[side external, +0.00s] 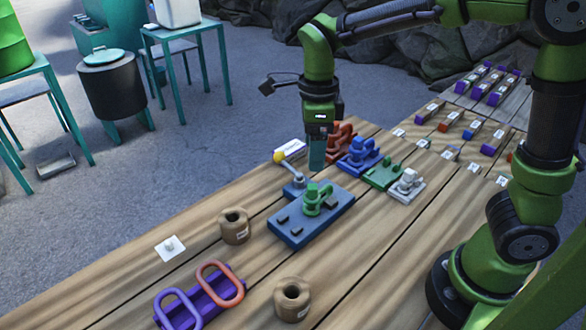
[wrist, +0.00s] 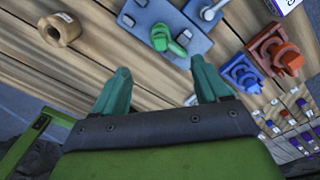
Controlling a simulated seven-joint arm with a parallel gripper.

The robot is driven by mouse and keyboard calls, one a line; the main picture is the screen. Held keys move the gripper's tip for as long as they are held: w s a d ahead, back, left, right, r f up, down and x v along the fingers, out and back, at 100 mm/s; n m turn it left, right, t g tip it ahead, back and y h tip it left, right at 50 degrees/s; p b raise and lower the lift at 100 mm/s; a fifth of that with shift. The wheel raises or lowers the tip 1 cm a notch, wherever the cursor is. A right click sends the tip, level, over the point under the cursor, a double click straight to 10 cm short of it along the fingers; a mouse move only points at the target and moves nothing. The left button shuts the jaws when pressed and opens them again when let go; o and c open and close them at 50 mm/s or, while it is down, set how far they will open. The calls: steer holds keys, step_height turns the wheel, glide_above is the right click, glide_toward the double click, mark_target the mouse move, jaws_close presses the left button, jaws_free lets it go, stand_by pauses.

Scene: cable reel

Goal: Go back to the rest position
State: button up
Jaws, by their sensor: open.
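My gripper (side external: 317,158) hangs over the table behind the blue board, its fingers pointing down. In the wrist view its two teal fingers (wrist: 160,72) are spread apart with nothing between them. The blue board (side external: 312,224) carries a green fitting (side external: 318,200), several dark blocks and a grey lever with a yellow knob (side external: 279,157). It also shows at the top of the wrist view (wrist: 172,12). Two tan reels, one (side external: 235,226) left of the board and one (side external: 292,299) in front of it, stand on the wooden table (side external: 225,270).
Red (side external: 340,138), blue (side external: 359,158), green (side external: 384,174) and white (side external: 408,186) fixtures stand in a row close to my gripper. A purple holder with two oval rings (side external: 200,298) lies at the front left. Small coloured blocks lie at the back right. Bare table lies around the reels.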

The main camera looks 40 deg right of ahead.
step_height(320, 180, up, 7)
steer(key=s+d+n+t+y, duration=0.1)
steer(key=s+n+t, duration=0.2)
steer(key=s+n, duration=0.3)
steer(key=s+d+f+n+t, duration=0.1)
steer(key=s+n+t, duration=0.3)
steer(key=n, duration=1.2)
steer(key=shift+s+d+y, duration=0.4)
steer(key=shift+s+d, duration=0.4)
steer(key=shift+s, duration=0.25)
